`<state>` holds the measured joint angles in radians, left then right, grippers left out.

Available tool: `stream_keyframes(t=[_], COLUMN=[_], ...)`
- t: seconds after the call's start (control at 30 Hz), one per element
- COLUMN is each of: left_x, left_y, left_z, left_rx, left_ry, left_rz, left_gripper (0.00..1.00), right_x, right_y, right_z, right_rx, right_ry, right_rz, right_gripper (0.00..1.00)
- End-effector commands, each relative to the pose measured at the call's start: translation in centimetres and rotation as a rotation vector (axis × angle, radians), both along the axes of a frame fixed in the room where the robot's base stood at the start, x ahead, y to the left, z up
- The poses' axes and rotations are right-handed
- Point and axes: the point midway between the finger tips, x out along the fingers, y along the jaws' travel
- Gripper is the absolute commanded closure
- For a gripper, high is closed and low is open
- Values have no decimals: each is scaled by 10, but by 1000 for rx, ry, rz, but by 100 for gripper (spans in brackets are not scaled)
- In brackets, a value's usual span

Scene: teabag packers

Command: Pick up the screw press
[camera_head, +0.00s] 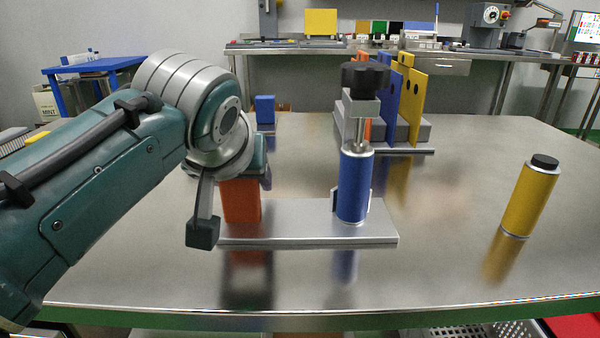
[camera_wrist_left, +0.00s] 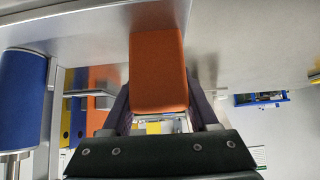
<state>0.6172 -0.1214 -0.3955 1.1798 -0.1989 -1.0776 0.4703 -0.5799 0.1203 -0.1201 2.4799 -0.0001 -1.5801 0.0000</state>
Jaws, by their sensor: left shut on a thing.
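The screw press has a flat metal base plate (camera_head: 300,225), a blue cylinder (camera_head: 354,185), a black knob (camera_head: 365,76) on top and an orange block (camera_head: 241,203) at its left end. It stands upright in the head view; I cannot tell whether its plate touches the table. My left gripper (camera_head: 232,205) is shut on the orange block, with fingers on both sides of it. The left wrist view shows the orange block (camera_wrist_left: 158,70) between the fingers and the blue cylinder (camera_wrist_left: 22,100) at the left. My right gripper is not in view.
A yellow cylinder with a black cap (camera_head: 530,195) stands on the metal table (camera_head: 450,220) at the right. Behind the press is a rack with upright orange, blue and yellow plates (camera_head: 413,105). A small blue block (camera_head: 265,110) sits at the back. The table's front right is clear.

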Motion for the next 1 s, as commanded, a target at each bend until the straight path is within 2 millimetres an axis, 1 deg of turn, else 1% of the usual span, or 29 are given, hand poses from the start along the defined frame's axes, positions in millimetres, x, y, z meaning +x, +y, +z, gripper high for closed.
stream_keyframes(t=[0.37,0.47,0.57,0.67,0.73,1.0], left_x=[1,1,2,2,2,2], left_y=[-1,-1,-1,-1,-1,-1], left_z=[4,10,20,38,55,133], left_rx=[-4,-5,-6,-6,-7,-6], left_ry=[-6,-7,-8,-10,-12,-12], left_rz=[0,-1,0,1,0,-1], left_gripper=[100,100,100,100,100,100], right_x=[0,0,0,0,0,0], right_y=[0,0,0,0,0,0], right_z=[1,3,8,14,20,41], right_rx=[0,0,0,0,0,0], right_ry=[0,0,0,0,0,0], right_rz=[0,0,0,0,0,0], right_gripper=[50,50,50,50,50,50])
